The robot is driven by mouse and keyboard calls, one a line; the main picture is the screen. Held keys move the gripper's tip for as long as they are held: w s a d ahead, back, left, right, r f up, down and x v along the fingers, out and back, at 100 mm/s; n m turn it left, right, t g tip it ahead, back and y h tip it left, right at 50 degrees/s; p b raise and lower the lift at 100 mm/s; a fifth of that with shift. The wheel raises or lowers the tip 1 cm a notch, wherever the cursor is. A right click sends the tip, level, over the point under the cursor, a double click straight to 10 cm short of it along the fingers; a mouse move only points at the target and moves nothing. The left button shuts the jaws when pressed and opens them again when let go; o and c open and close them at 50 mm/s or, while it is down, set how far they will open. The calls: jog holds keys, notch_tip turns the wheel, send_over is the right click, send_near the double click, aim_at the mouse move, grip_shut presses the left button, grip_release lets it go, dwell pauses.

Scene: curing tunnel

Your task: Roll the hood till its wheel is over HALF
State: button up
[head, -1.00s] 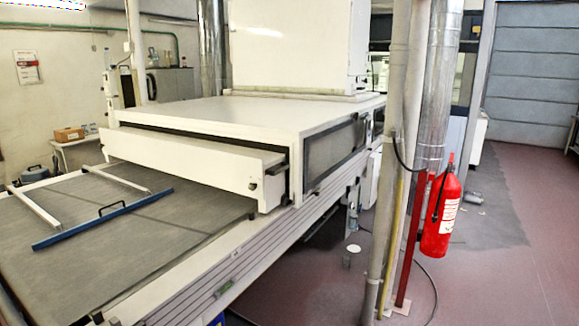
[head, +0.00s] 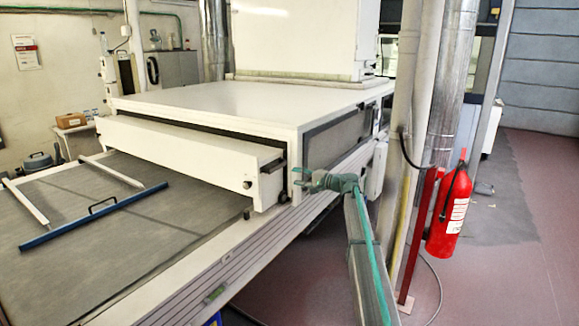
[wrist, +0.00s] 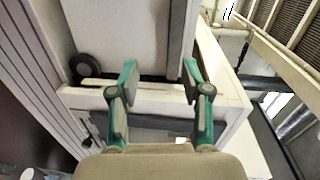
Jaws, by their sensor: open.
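The hood (head: 220,105) is a large white box over the grey conveyor bed, with a dark side panel. Its small dark wheel (head: 283,197) is at the lower front right corner, above the side rail (head: 225,262). The wheel also shows in the wrist view (wrist: 83,67), left of my fingers. My gripper (head: 297,179), with green fingers, is beside that corner in the head view. In the wrist view my gripper (wrist: 160,75) is open, with white hood surface beyond and between its fingers. I cannot tell if it touches. I cannot read a HALF mark on the rail.
A blue-edged frame (head: 95,217) with a black handle lies on the conveyor bed (head: 145,230). Pale posts (head: 398,170) and a red fire extinguisher (head: 450,205) stand right of my arm. Red floor (head: 500,265) is clear at the far right.

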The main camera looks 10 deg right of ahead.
aim_at(279, 167)
jog(key=shift+m+t+y, duration=0.3)
jog(key=shift+m+t, duration=0.2)
jog(key=p+x, duration=0.1)
jog(key=x, duration=0.2)
jog(key=r+p+x, duration=0.1)
jog(key=x, duration=0.2)
jog(key=p+x, duration=0.1)
jog(key=x, duration=0.3)
jog(key=shift+w+d+r, duration=0.3)
jog(key=shift+d, duration=0.1)
jog(key=shift+w+a+f+p, duration=0.1)
jog(key=shift+w+a+p, duration=0.25)
jog(key=shift+w+a, duration=0.1)
jog(key=shift+s, duration=0.1)
grip_shut()
